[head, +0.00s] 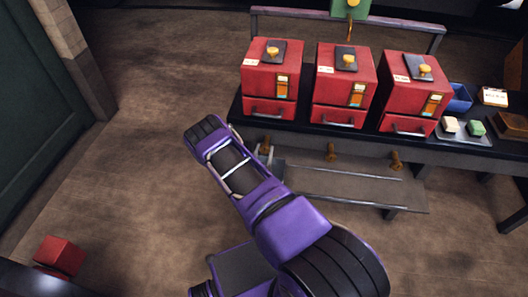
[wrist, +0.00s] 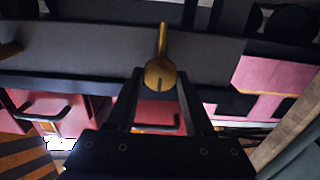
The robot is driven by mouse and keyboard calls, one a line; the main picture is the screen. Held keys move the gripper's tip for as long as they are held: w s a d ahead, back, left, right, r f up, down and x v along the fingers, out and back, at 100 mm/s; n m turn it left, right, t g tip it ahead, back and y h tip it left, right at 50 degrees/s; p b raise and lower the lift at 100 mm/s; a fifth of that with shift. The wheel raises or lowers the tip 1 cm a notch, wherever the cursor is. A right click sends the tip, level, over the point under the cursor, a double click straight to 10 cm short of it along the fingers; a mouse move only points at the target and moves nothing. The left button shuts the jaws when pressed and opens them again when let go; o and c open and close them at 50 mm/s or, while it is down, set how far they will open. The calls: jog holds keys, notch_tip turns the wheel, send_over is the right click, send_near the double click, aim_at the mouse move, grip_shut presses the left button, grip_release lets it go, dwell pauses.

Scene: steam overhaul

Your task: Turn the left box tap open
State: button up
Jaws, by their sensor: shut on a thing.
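Three red boxes stand in a row on a dark bench; the left box (head: 270,75) has a drawer with a dark handle. Below the bench edge is a row of brass taps; the left tap (head: 265,146) is beside the end of my arm. In the wrist view a brass tap (wrist: 160,75) with a round, slotted body and a straight lever pointing up the picture sits between the fingers of my gripper (wrist: 160,84). The fingers are shut on it. The head view hides most of the gripper behind my arm.
The middle box (head: 340,80) and right box (head: 408,85) stand beside the left one. The middle tap (head: 331,152) and right tap (head: 396,160) are over a low grey shelf (head: 350,190). A red block (head: 60,256) lies on the open floor at left.

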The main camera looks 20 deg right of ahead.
grip_shut()
jog(key=shift+n, duration=0.4)
jog(key=n, duration=0.3)
jog(key=shift+w+a+n, duration=0.1)
jog(key=shift+n, duration=0.3)
jog(key=n, duration=0.4)
jog(key=shift+f, duration=0.1)
jog(key=n, duration=0.5)
jog(key=shift+a+f+n, duration=0.1)
jog(key=shift+n, duration=2.2)
